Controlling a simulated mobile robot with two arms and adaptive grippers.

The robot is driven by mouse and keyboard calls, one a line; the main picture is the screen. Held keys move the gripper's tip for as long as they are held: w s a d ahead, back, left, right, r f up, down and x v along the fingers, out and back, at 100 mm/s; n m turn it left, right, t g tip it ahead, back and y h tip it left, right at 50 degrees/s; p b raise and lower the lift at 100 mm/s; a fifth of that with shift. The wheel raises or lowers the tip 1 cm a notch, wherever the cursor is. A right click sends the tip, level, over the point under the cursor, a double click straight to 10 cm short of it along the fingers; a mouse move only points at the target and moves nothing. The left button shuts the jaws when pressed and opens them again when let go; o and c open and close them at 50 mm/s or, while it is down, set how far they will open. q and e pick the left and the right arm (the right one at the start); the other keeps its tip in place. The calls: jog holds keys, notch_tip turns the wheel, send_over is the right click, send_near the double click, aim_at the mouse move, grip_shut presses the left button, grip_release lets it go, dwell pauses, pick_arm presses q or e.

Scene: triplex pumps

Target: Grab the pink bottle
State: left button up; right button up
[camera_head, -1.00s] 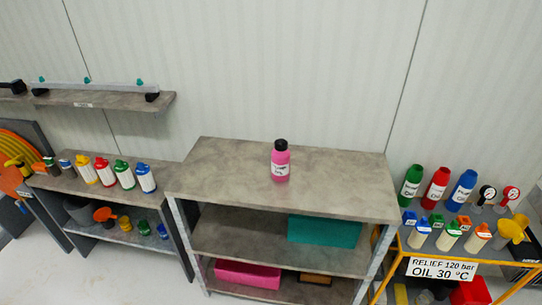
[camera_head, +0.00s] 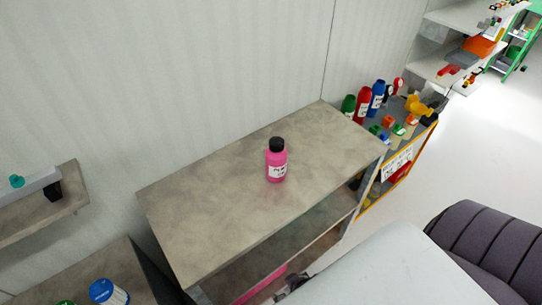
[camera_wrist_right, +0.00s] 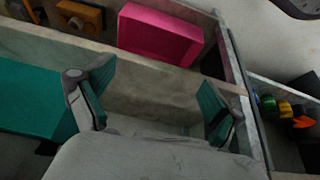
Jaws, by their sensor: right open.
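The pink bottle (camera_head: 276,164) with a black cap and white label stands upright on the grey top board of the shelf unit (camera_head: 215,205), near its middle. My right gripper (camera_wrist_right: 155,88) is open and empty in the right wrist view, its two fingers wide apart in front of the lower shelves. The bottle does not show in that view, so it is not between the fingers. In the head view my right arm covers the lower right and mostly hides the gripper. My left gripper is in neither view.
A pink bin (camera_wrist_right: 160,32), a teal box (camera_wrist_right: 32,100) and an orange-brown block (camera_wrist_right: 80,15) sit on the lower shelves. Several bottles, including a red one (camera_head: 362,105), stand on a stand at right. The top board around the pink bottle is clear.

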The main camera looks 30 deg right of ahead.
jog(key=w+r+t, duration=0.1)
jog(key=w+r, duration=0.1)
jog(key=r, duration=0.7)
jog(key=w+d+r+t+p, duration=0.1)
jog(key=w+r, duration=0.2)
jog(key=r, duration=0.6)
jog(key=w+d+r+t+p, duration=0.1)
jog(key=w+r+t, duration=0.1)
jog(key=r, duration=0.8)
jog(key=shift+w+m, duration=0.2)
jog(key=shift+m, duration=0.2)
jog(key=m+t+h, duration=0.2)
jog(key=t, duration=0.4)
send_near(279, 159)
jog(key=p+x, duration=0.1)
jog(key=x, duration=0.6)
jog(key=shift+w+f, duration=0.15)
jog(key=shift+w, duration=0.15)
jog(key=shift+d+f+p+x, duration=0.15)
jog(key=shift+p+x, duration=0.1)
jog(key=shift+x, duration=0.75)
jog(key=shift+d+f+p+x, duration=0.15)
jog(key=shift+p+x, duration=0.1)
jog(key=shift+x, duration=0.7)
jog(key=shift+d+f+p+x, duration=0.1)
jog(key=shift+f+p+x, duration=0.15)
jog(key=shift+x, duration=0.75)
jog(key=shift+s, duration=0.2)
